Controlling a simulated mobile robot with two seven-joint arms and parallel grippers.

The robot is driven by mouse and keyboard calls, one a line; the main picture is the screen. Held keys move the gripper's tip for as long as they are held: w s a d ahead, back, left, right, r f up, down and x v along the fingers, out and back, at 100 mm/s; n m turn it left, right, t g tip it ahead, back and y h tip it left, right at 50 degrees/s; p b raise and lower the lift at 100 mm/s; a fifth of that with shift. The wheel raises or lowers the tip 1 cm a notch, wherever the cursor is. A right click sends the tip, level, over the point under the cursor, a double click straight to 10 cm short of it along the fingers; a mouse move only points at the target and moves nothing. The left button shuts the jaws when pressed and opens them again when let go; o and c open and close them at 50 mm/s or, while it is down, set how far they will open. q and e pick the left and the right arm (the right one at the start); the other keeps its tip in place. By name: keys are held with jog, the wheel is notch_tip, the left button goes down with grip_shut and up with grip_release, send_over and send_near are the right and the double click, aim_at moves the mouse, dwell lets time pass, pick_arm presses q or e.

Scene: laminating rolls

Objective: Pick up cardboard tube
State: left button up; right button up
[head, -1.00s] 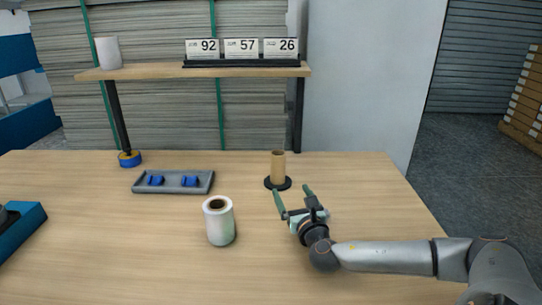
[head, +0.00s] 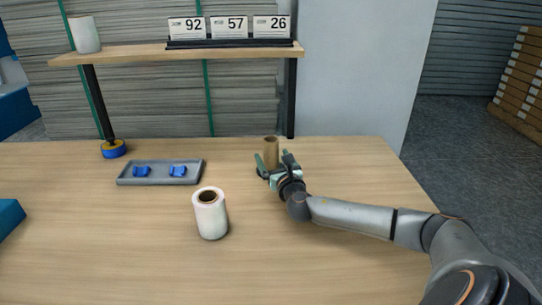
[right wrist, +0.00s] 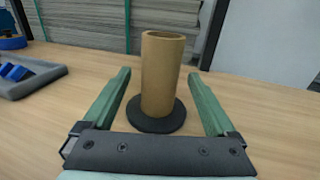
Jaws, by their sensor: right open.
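The brown cardboard tube (head: 271,150) stands upright on a round black base on the table, in front of the shelf's right post. It also shows in the right wrist view (right wrist: 161,75), with its black base (right wrist: 157,122) under it. My right gripper (head: 272,160) is open at the tube. In the right wrist view its two green fingers (right wrist: 160,90) point forward, one on each side of the tube, with a gap on both sides. The tube's lower part is partly hidden by the gripper in the head view. My left gripper is not in view.
A white film roll (head: 211,218) stands left of my right arm. A grey tray (head: 134,179) with blue pieces lies further left. A shelf (head: 140,55) above the table's back holds number cards (head: 230,28) and a white roll (head: 84,36). The front table area is clear.

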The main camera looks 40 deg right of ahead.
aim_at(268, 150)
jog(key=shift+b+x, duration=0.6)
jog(key=shift+x, duration=1.95)
jog(key=shift+c, duration=0.4)
jog(key=c, duration=1.4)
